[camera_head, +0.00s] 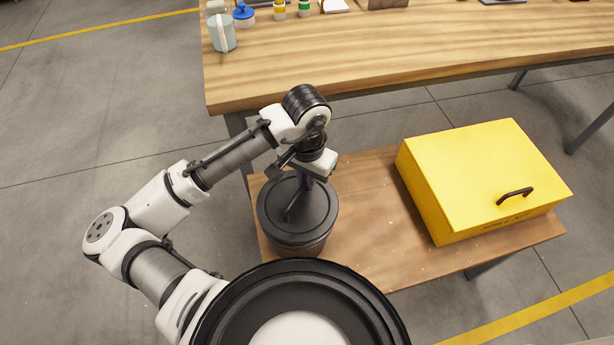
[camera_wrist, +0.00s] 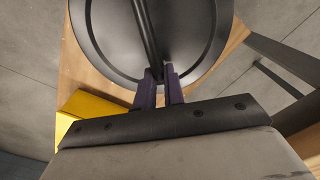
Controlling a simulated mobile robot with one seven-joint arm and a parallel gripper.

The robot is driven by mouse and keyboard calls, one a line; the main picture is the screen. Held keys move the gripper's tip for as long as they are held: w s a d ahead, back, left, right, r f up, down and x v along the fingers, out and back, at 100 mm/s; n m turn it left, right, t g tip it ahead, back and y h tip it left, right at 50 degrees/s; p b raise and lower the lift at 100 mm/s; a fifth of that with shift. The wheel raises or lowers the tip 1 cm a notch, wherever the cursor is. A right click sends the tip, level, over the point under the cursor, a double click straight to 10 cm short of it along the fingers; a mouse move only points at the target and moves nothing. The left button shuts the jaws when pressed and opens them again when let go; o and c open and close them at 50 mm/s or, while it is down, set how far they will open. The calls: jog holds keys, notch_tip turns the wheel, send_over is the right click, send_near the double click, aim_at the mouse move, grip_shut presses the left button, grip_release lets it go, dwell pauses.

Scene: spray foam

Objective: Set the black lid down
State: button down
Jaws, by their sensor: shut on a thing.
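The round black lid (camera_head: 275,215) is at the left end of the low wooden table, directly over a dark bin (camera_head: 300,248). It looks level; I cannot tell whether it rests on the bin's rim or hangs just above it. My gripper (camera_head: 304,184) points down and is shut on the lid's bar handle. In the wrist view, the purple fingers of my gripper (camera_wrist: 160,76) close on the near end of the handle (camera_wrist: 146,35), with the lid (camera_wrist: 108,40) filling the upper middle. Most of the bin is hidden under the lid.
A yellow box (camera_head: 470,175) with a black handle stands on the right of the low table (camera_head: 360,225). Bare wood lies between it and the bin. A higher workbench (camera_head: 400,60) behind carries a mug (camera_head: 222,33) and small bottles.

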jog(key=shift+f+b, duration=0.35)
jog(key=shift+f, duration=0.25)
jog(key=c, duration=1.4)
grip_release()
jog(key=shift+r, duration=0.1)
notch_tip(320, 180, up, 14)
jog(key=shift+p, duration=0.3)
